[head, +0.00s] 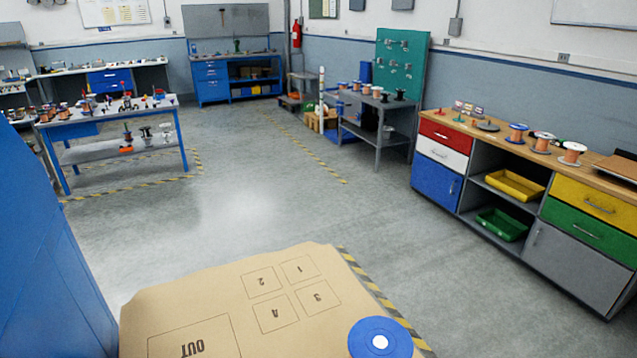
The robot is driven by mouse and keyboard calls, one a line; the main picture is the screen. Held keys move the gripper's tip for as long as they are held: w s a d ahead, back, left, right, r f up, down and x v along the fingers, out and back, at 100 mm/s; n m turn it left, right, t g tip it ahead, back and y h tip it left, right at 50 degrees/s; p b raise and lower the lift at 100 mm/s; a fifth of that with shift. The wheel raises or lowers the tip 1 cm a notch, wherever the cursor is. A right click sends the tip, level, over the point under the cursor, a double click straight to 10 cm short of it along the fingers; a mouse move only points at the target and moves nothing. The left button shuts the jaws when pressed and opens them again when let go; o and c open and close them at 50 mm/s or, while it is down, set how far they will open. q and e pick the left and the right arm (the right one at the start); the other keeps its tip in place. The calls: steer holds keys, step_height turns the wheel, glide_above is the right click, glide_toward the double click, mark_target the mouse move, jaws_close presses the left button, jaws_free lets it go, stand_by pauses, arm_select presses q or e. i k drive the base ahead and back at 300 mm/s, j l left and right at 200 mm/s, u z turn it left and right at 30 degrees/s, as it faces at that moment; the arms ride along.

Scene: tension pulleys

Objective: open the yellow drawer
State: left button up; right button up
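The yellow drawer (597,199) is the top drawer at the right end of the long wooden-topped workbench (490,135) on the right. It has a metal bar handle (599,205) and its front looks flush with the cabinet, so it appears shut. A green drawer (587,234) is directly below it. Neither of my grippers shows in the head view.
A cardboard-coloured surface with numbered squares (250,320) and a blue disc (380,339) is close in front. A blue panel (45,250) stands at the left. Open grey floor (240,215) lies in the middle. Spools stand on the workbench.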

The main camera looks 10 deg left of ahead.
mark_target(621, 214)
steer(key=z, duration=1.3)
steer(key=i+l+z, duration=0.15)
steer(key=i+l, duration=0.15)
steer(key=i+l+z, duration=0.1)
steer(key=i+l, duration=0.15)
steer(key=i, duration=0.2)
steer(key=i+l+z, duration=0.15)
steer(key=i, duration=0.25)
steer(key=i+l+z, duration=0.15)
steer(key=i+l, duration=0.15)
steer(key=i+u, duration=0.25)
steer(key=i, duration=0.35)
steer(key=i+u, duration=0.25)
steer(key=i, duration=0.3)
steer(key=i+l+u, duration=0.2)
steer(key=i, duration=0.4)
